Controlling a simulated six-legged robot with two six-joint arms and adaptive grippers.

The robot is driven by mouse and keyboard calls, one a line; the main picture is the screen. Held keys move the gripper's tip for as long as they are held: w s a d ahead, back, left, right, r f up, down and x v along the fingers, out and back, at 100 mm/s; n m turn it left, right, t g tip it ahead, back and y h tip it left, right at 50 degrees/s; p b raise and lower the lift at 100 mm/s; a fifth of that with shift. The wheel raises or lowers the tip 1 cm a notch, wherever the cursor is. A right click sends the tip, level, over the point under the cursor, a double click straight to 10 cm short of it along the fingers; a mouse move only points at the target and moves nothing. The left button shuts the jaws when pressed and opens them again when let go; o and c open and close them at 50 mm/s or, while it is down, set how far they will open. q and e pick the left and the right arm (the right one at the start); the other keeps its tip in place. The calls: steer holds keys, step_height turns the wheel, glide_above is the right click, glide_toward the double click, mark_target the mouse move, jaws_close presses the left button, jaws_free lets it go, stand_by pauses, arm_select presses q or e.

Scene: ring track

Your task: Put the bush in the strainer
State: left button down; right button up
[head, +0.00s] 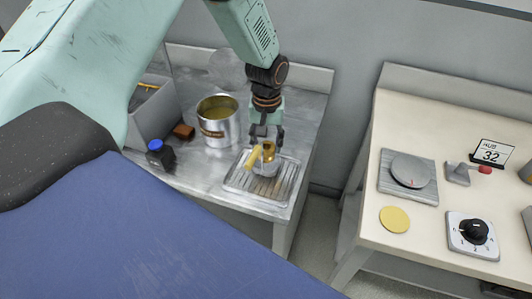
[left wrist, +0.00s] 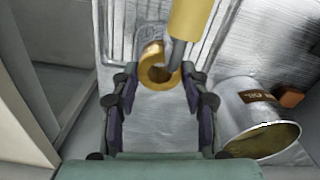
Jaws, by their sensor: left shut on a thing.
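The bush (head: 269,148) is a gold-brown ring, held by my left gripper (head: 266,135) above the drain tray. In the left wrist view, the bush (left wrist: 158,66) sits between the fingertips of my left gripper (left wrist: 160,82), its hole facing the camera. The strainer (head: 265,167) is a small grey cup with a yellow handle (head: 253,158), directly below the bush on the tray. Its handle (left wrist: 189,18) and grey shaft pass close to the ring in the left wrist view. The bush partly hides the strainer's mouth, so I cannot tell whether it is inside the rim. My right gripper is out of view.
The ribbed metal tray (head: 236,184) lies near the bench's front. Beyond a gap, a cream table (head: 432,218) carries a scale, dial and yellow disc.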

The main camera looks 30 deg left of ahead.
mark_target(266, 145)
arm_select(q)
steer(key=shift+d+f, duration=0.2)
steer(key=shift+d, duration=0.1)
steer(key=f, duration=0.2)
steer(key=a+f, duration=0.1)
steer(key=shift+w+f+b, duration=0.1)
steer(key=shift+f+b, duration=0.2)
steer(key=shift+f, duration=0.05)
steer(key=shift+a+f, duration=0.15)
steer(key=shift+d+r, duration=0.25)
steer(key=shift+d, duration=0.25)
steer(key=shift+f, duration=0.15)
steer(key=c, duration=1.1)
jaws_free()
steer(key=shift+a+f, duration=0.15)
steer(key=o, duration=0.3)
steer(key=shift+a, duration=0.2)
steer(key=shift+o, duration=0.6)
steer(key=shift+d, duration=0.3)
steer(key=shift+a+r, duration=0.2)
steer(key=shift+r, duration=0.35)
step_height(266, 145, up, 11)
steer(key=shift+p, duration=0.8)
steer(key=shift+d+r, duration=0.15)
steer(key=shift+r, duration=0.1)
